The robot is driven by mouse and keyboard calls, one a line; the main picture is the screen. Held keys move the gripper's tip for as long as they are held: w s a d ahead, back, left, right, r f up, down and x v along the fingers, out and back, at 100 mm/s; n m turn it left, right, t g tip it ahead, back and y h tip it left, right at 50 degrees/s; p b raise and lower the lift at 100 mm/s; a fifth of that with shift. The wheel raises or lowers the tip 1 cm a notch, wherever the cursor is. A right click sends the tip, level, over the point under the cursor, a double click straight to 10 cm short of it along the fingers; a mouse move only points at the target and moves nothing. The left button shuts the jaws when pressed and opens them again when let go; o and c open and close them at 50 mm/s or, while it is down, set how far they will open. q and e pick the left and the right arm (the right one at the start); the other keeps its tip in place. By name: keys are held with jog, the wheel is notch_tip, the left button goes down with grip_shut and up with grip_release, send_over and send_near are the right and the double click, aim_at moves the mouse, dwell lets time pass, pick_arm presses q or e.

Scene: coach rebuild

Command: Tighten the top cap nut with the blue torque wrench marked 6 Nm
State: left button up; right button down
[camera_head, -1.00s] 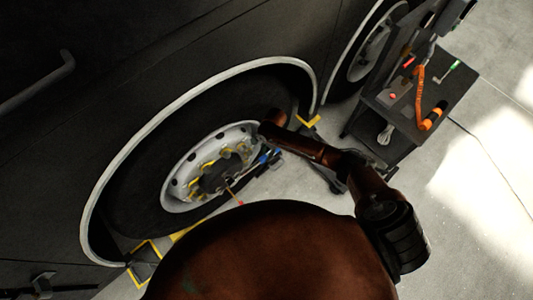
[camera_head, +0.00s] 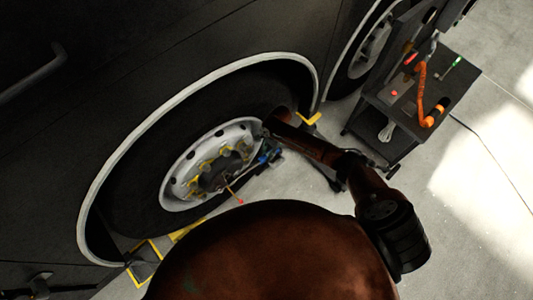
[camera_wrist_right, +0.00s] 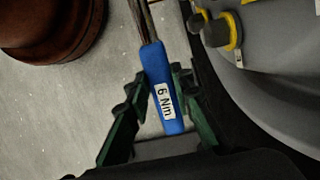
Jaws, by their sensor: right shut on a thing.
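The blue torque wrench marked 6 Nm (camera_wrist_right: 163,88) is held by its handle in my right gripper (camera_wrist_right: 161,85), whose green fingers lie on both sides of it. Its thin shaft runs away toward the top of the right wrist view, where its far end is out of frame. In the head view my right gripper (camera_head: 264,158) is small and beside the lower right of the wheel. The wheel hub (camera_head: 213,175) has a dark centre and yellow-marked nuts around it. The top cap nut cannot be singled out. My left gripper is not in view.
The dark tyre (camera_head: 140,190) and pale wheel arch surround the rim. A yellow-edged wheel chock (camera_head: 145,262) is at the lower left.

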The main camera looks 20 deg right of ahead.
jog(key=shift+f, duration=0.15)
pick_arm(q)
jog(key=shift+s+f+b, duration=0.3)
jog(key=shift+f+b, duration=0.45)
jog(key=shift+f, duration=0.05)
pick_arm(e)
jog(key=shift+s+a+f+y, duration=0.15)
jog(key=shift+f+y, duration=0.1)
jog(key=shift+f, duration=0.2)
jog(key=shift+a+f+y, duration=0.1)
jog(key=shift+f+y, duration=0.15)
jog(key=shift+f, duration=0.2)
jog(key=shift+f+g, duration=0.1)
jog(key=shift+g, duration=0.2)
jog(key=shift+s+a+f+y+b, duration=0.15)
jog(key=shift+f+y+b, duration=0.15)
jog(key=shift+f+b, duration=0.3)
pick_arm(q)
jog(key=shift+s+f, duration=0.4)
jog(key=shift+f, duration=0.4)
pick_arm(e)
jog(key=shift+a+f, duration=0.15)
jog(key=shift+f, duration=0.1)
pick_arm(q)
jog(key=shift+b, duration=0.3)
